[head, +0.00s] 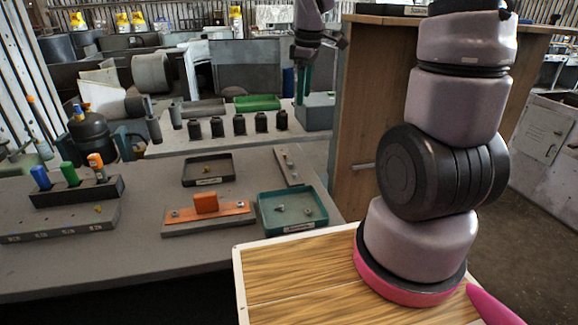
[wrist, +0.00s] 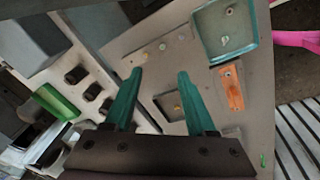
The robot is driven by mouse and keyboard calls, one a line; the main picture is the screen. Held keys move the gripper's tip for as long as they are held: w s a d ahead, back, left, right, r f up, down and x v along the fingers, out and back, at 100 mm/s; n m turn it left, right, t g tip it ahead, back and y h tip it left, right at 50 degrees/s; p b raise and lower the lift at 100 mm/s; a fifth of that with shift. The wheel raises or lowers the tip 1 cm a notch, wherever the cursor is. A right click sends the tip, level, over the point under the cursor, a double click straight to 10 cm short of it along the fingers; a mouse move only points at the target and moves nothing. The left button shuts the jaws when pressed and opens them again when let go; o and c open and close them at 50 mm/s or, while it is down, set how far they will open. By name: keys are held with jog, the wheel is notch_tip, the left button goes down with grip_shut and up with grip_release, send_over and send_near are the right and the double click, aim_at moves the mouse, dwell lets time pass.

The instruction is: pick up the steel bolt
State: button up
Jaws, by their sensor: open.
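The teal tray (head: 262,222) sits at the front right of the grey bench. Two small metal pieces lie in it: a silvery bolt-like piece (head: 280,209) on the left and a rounder one (head: 308,211) on the right. The silvery piece also shows in the wrist view (wrist: 224,40); its exact shape is too small to tell. My gripper (head: 303,88) hangs high at the back, beyond the tray and well apart from it. In the wrist view my gripper (wrist: 160,75) has its teal fingers spread, with nothing held between them.
A black tray (head: 185,181) holds a small brass piece. An orange bracket (head: 206,203) with bolts lies left of the teal tray. A narrow grey strip (head: 288,165) lies behind it. A wooden cabinet (head: 370,110) stands at right.

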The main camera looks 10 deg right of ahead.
jog(key=w+a+f+n+g, duration=0.1)
jog(key=w+f+n, duration=0.15)
jog(key=f, duration=0.35)
jog(key=w+a+f+n+g, duration=0.1)
jog(key=w+f+n, duration=0.1)
jog(key=f+n, duration=0.3)
send_over(290, 167)
jog(key=shift+m, duration=0.35)
notch_tip(290, 167, down, 6)
jog(key=shift+w+d+r, duration=0.15)
jog(key=shift+w+f, duration=0.15)
jog(key=shift+f, duration=1.4)
jog(key=shift+w+f, duration=0.15)
jog(key=shift+f, duration=1.4)
jog(key=shift+c, duration=0.3)
grip_shut()
